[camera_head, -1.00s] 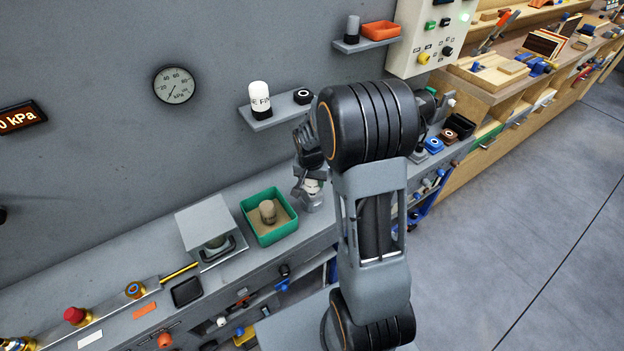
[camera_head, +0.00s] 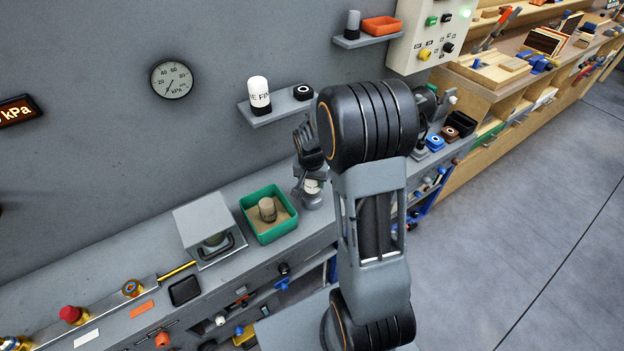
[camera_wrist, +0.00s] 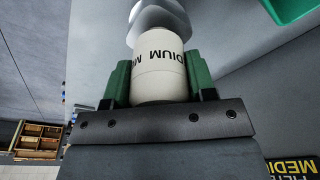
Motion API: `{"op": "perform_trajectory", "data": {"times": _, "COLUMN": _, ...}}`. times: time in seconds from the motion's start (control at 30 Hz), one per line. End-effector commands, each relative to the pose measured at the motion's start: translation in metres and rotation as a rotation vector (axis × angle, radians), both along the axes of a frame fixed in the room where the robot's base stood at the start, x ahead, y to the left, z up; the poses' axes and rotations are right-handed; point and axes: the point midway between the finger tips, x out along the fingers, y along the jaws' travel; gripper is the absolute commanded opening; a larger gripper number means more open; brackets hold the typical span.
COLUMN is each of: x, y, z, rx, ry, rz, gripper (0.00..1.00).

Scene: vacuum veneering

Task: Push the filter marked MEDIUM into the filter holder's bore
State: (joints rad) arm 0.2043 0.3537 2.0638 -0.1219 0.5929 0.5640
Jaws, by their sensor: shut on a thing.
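The filter marked MEDIUM (camera_wrist: 160,68) is a cream cylinder with a black-lettered band. My gripper (camera_wrist: 158,80) is shut on it, one green finger on each side. The filter holder (camera_wrist: 163,20) is a pale grey round body just beyond the filter's far end, roughly in line with it. The filter's end meets or overlaps the holder in the wrist view; I cannot tell how deep it sits in the bore. In the head view the filter (camera_head: 313,186) shows small above the grey holder (camera_head: 313,202), partly hidden by my wrist and arm.
A green tray (camera_head: 250,228) holding a brownish cylinder stands left of the holder. Left of it is a grey box (camera_head: 203,218) with a handle. A wall shelf (camera_head: 279,112) above carries a white filter marked FINE (camera_head: 259,92) and a black ring-shaped piece (camera_head: 303,91).

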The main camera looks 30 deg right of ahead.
Motion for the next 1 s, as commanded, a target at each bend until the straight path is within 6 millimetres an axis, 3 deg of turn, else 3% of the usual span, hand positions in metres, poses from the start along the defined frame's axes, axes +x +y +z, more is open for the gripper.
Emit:
{"op": "perform_trajectory", "data": {"times": 0.5, "x": 0.000, "y": 0.000, "z": -0.014, "rx": 0.000, "ry": 0.000, "rz": 0.000, "gripper": 0.23}}
{"op": "perform_trajectory", "data": {"times": 0.53, "x": 0.000, "y": 0.000, "z": -0.013, "rx": 0.000, "ry": 0.000, "rz": 0.000, "gripper": 0.54}}
{"op": "perform_trajectory", "data": {"times": 0.8, "x": 0.000, "y": 0.000, "z": -0.012, "rx": 0.000, "ry": 0.000, "rz": 0.000, "gripper": 0.80}}
{"op": "perform_trajectory", "data": {"times": 1.0, "x": 0.000, "y": 0.000, "z": -0.012, "rx": 0.000, "ry": 0.000, "rz": 0.000, "gripper": 0.81}}
